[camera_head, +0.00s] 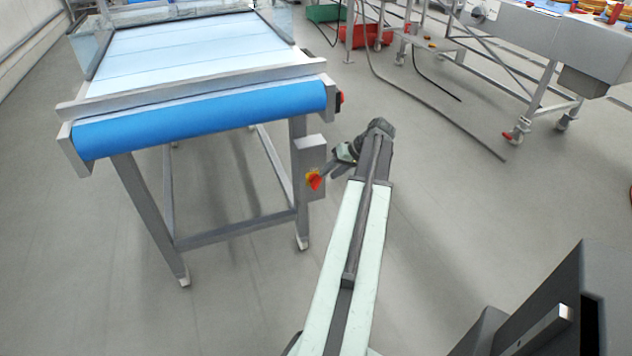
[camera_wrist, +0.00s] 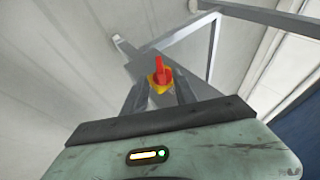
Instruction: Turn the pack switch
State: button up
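The pack switch is a red knob (camera_head: 316,182) on a yellow plate (camera_head: 311,173), on the side of a grey box (camera_head: 309,152) fixed to the conveyor's leg. In the wrist view the red knob (camera_wrist: 160,68) stands out from the yellow plate (camera_wrist: 158,84), near the middle. My gripper (camera_head: 325,174) is at the right of the box, its tips close to the knob. In the wrist view my gripper (camera_wrist: 160,88) is open, with one dark finger on each side of the switch. I cannot tell whether the fingers touch it.
The conveyor (camera_head: 190,50) with its blue end roller (camera_head: 205,118) stands at left on metal legs. A red tub (camera_head: 372,36) and a green tub (camera_head: 325,12) lie at the back. A metal table (camera_head: 560,40) is at upper right. The floor between is mostly clear.

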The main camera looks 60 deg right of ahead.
aim_at(318, 185)
jog(key=b+x, duration=0.5)
jog(key=x, duration=0.2)
jog(key=shift+w+f+b, duration=0.15)
jog(key=shift+f+b, duration=0.2)
jog(key=shift+b, duration=0.05)
jog(key=shift+r, duration=0.15)
grip_shut()
